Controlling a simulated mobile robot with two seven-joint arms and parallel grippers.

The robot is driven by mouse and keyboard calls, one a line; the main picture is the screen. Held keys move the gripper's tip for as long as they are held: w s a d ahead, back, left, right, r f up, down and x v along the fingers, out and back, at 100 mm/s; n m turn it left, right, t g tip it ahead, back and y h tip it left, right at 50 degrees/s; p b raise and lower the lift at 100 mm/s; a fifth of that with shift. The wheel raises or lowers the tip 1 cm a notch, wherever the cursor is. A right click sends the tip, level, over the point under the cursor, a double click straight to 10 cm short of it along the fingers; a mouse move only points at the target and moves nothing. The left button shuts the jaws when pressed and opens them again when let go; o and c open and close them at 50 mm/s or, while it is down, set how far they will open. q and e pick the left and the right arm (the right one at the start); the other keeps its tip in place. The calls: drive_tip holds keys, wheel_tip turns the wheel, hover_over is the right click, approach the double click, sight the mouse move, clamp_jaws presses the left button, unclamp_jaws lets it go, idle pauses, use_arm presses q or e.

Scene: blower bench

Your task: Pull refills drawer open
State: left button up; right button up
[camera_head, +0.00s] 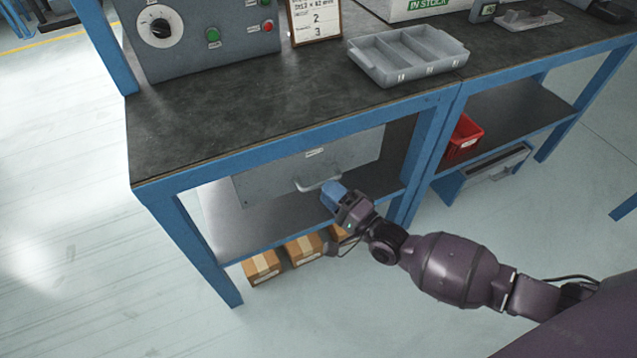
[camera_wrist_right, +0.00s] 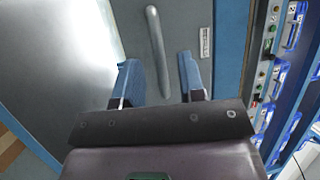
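The refills drawer (camera_head: 270,180) is a grey front under the left part of the bench, with a small white label and a light grey bar handle (camera_head: 318,184). In the right wrist view, the handle (camera_wrist_right: 157,50) runs up the picture between and beyond my right gripper's two blue fingers. My right gripper (camera_head: 330,189) is just in front of the handle; in the wrist view its fingers (camera_wrist_right: 159,78) are apart, with the handle's lower end between them. Contact with the handle cannot be seen. My left gripper is not in view.
The blue-framed bench (camera_head: 230,135) has a dark top holding a grey divided tray (camera_head: 400,55) and a control box (camera_head: 200,40). Cardboard boxes (camera_head: 262,267) sit low beneath the drawer. A red bin (camera_head: 464,136) stands on the right shelf. The floor in front is clear.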

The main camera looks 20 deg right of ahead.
sight(320, 183)
drive_tip(key=shift+x, duration=1.8)
drive_tip(key=shift+c, duration=0.2)
clamp_jaws()
